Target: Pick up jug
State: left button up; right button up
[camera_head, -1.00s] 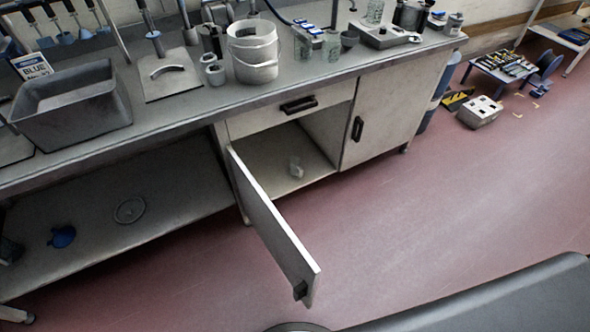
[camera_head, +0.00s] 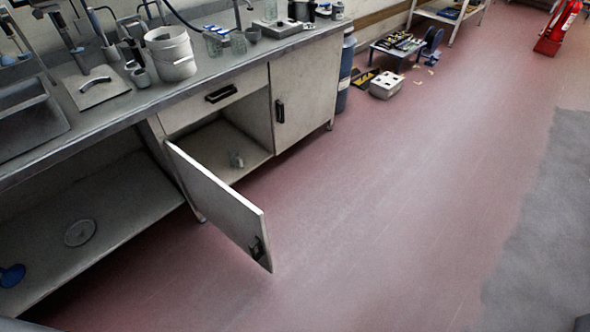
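A small, pale, see-through vessel (camera_head: 236,159), which may be the jug, stands inside the open lower cabinet (camera_head: 222,140). It is too small to make out a handle or spout. The cabinet door (camera_head: 222,204) is swung out into the room. Clear glass vessels (camera_head: 213,44) also stand on the counter, and a white bucket (camera_head: 170,55) is to their left. Neither of my grippers shows in the head view.
A grey block with holes (camera_head: 386,87) and a low tool table (camera_head: 397,48) stand on the floor. Middle floor is clear.

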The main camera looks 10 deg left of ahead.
aim_at(235, 160)
jog(key=z, duration=0.35)
jog(key=k, duration=0.5)
jog(key=z, duration=0.85)
jog(key=i, duration=3.55)
jog(key=u, duration=1.6)
jog(key=i, duration=1.05)
jog(key=u, duration=1)
